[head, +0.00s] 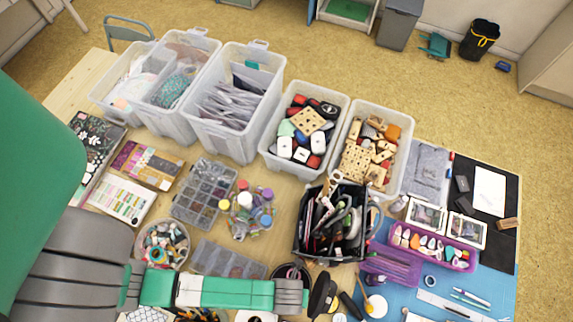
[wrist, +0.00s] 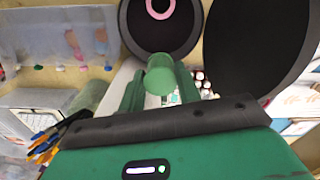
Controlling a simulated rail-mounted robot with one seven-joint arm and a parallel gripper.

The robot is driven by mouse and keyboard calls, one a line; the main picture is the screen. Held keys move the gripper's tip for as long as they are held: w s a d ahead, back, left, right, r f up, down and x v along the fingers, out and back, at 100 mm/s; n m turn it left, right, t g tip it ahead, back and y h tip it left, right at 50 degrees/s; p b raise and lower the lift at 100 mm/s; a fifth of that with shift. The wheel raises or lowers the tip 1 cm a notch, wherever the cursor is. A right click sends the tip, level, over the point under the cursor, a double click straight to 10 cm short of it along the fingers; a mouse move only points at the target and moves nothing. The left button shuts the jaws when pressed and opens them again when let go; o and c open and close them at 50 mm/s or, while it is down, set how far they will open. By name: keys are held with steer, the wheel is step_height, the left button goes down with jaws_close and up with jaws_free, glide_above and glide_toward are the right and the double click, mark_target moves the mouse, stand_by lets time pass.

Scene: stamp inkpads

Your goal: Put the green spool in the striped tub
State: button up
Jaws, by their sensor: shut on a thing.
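The green spool (wrist: 160,76) shows in the wrist view as a short green cylinder between the two green fingers of my gripper (wrist: 160,88). My gripper is shut on it. In the head view my arm reaches across the front of the table, and the fingers and spool are hidden under the wrist. I cannot make out stripes on any tub clearly.
A large black disc (wrist: 262,45) stands close at the right of the wrist view. Clear bins (head: 222,140) line the table's back. A black caddy (head: 302,238) of tools stands behind my wrist. Compartment boxes (head: 186,208) and paint bottles fill the middle, leaving little free room.

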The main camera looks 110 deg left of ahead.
steer(key=shift+w+d, duration=0.1)
steer(key=shift+w, duration=0.05)
steer(key=shift+s+f, duration=0.2)
step_height(320, 180, down, 5)
steer(key=b, duration=0.5)
steer(key=shift+r+b, duration=0.1)
steer(key=shift+b, duration=0.3)
steer(key=shift+w+f+b, duration=0.1)
steer(key=shift+f+b, duration=1.45)
steer(key=shift+f, duration=1.05)
steer(key=o, duration=1)
steer(key=shift+o, duration=0.2)
